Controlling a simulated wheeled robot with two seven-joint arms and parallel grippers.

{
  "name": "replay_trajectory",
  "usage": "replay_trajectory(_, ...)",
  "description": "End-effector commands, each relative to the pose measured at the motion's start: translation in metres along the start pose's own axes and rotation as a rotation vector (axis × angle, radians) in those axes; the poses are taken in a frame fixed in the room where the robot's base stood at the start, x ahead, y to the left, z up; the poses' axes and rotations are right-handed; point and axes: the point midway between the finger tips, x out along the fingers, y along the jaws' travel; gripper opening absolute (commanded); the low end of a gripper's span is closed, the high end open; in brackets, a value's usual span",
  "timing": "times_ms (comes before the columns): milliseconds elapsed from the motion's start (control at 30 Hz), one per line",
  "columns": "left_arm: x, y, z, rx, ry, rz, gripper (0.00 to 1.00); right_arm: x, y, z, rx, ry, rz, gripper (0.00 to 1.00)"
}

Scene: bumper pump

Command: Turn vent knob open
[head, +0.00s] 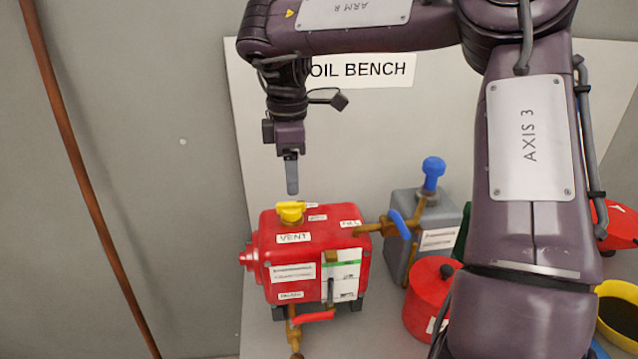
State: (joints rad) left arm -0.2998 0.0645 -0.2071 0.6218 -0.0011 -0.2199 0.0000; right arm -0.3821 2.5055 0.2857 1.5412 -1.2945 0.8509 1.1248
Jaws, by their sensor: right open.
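The yellow vent knob (291,211) sits on top of the red tank (330,228), just behind the label reading VENT. My right gripper (292,192) points straight down above the knob, with a small gap between the fingertip and the knob. It is seen edge-on, so one finger hides the other; nothing shows held in it. My left gripper is not in the picture.
A brass pipe with a blue lever (400,224) joins the red tank to a grey tank (437,217) with a blue knob. A red lever (314,317) sits below the red tank. A red canister (428,300) stands at its right. My right arm hides part of the bench's right side.

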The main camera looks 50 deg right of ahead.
Motion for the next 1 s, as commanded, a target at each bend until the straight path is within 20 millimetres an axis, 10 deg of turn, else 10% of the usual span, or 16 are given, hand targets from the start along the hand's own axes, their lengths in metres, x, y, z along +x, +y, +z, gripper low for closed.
replay_trajectory(533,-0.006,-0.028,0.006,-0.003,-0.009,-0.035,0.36,0.069,0.000,0.000,-0.001,0.000,-0.002,0.60)
replay_trajectory(1000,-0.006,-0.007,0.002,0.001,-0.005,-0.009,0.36,0.078,0.000,0.000,0.000,0.001,0.000,0.50)
